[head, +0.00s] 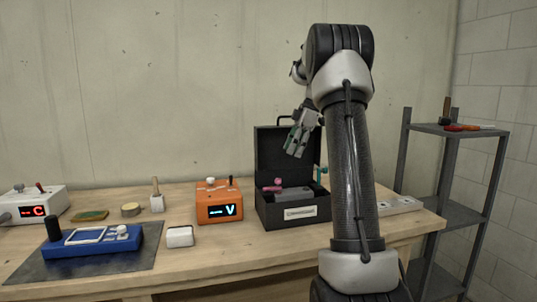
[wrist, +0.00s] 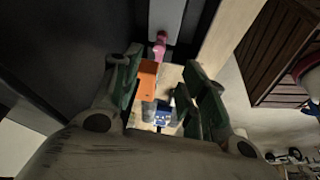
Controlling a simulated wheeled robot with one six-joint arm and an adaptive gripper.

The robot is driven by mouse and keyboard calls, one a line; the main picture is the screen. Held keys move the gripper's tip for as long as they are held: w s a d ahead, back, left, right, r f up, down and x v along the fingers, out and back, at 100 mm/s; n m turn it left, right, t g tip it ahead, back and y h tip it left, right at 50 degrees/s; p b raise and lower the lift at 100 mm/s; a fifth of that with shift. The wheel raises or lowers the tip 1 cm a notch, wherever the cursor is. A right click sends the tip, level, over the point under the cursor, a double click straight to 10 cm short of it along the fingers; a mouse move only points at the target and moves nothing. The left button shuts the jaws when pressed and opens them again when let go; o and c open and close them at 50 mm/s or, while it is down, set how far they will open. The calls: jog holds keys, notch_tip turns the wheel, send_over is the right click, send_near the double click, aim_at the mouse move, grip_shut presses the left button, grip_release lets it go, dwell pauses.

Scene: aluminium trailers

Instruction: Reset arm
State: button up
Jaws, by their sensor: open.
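My gripper (head: 295,147) hangs in front of the raised lid of a black case (head: 293,214), above its open box. In the wrist view my gripper (wrist: 167,88) has its two green-grey fingers apart, with nothing held between them. The arm stands tall in the foreground, bent at the top. A pink-ended item (head: 273,186) and a grey block (head: 293,193) lie in the case. The pink piece also shows in the wrist view (wrist: 159,46), beyond the fingertips. The arm hides part of the case's right side.
On the wooden table (head: 185,258) stand an orange meter (head: 218,203), a blue device (head: 90,241), a white box (head: 179,236) and a white unit (head: 35,203). A white power strip (head: 399,205) lies right of the arm. A metal shelf (head: 450,215) holds tools at the right.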

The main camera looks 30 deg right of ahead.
jog(key=s+a+r+m+h, duration=0.1)
jog(key=s+a+r+m, duration=0.15)
jog(key=s+a, duration=0.45)
jog(key=s+a+r+m+h, duration=0.1)
jog(key=s+a+m, duration=0.3)
jog(key=s+a, duration=0.3)
jog(key=s+a+f+m+t+h, duration=0.1)
jog(key=s+a+f+m, duration=0.1)
jog(key=s, duration=0.6)
jog(key=s+a+f+m+t, duration=0.1)
jog(key=s+a+f+m, duration=0.2)
jog(key=s+f, duration=0.3)
jog(key=s+m, duration=0.1)
jog(key=s, duration=0.2)
jog(key=shift+a+f+h, duration=0.2)
jog(key=shift+f+h, duration=0.2)
jog(key=shift+s+m, duration=0.1)
jog(key=shift+m, duration=0.15)
jog(key=shift+c, duration=0.7)
